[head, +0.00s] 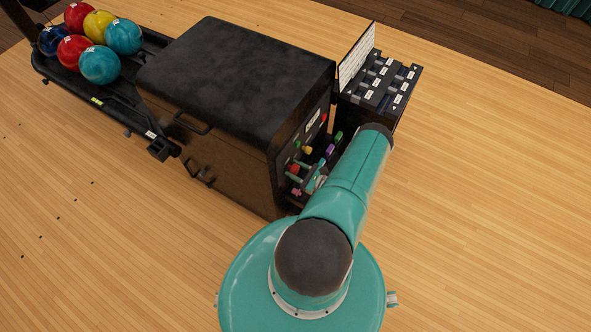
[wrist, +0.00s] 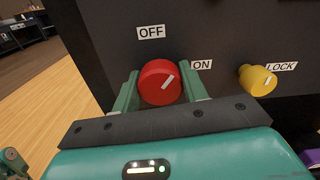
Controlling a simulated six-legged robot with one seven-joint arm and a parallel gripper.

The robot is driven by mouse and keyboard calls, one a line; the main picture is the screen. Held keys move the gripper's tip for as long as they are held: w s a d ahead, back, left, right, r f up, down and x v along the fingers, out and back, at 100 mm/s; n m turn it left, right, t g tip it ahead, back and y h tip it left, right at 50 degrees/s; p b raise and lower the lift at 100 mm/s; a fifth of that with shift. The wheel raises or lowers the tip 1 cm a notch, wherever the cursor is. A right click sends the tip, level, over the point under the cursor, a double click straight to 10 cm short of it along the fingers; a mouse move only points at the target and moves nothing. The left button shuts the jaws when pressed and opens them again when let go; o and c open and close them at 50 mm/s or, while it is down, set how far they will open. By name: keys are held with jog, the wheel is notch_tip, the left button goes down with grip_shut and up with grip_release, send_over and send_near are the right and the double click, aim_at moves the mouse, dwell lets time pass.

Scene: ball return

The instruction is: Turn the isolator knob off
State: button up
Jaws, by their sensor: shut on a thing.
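The red round isolator knob (wrist: 160,82) is on the dark panel in the wrist view. My gripper (wrist: 160,92) is shut on the knob, with one green finger on each side. In the head view, the red knob (head: 294,169) shows small at the panel's lower left, partly hidden by my gripper (head: 296,171).
A yellow knob (wrist: 257,80) with a LOCK label (wrist: 281,66) sits right of the red one. The panel is on a dark machine (head: 235,70). Several balls (head: 100,64) lie at upper left.

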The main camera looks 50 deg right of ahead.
jog(key=n, duration=0.3)
jog(key=shift+n, duration=0.3)
jog(key=shift+f+n, duration=0.1)
jog(key=shift+n, duration=1.8)
jog(key=o, duration=1)
jog(key=s+d, duration=0.1)
jog(key=s, duration=1.2)
jog(key=shift+s+d, duration=0.15)
jog(key=shift+s, duration=0.25)
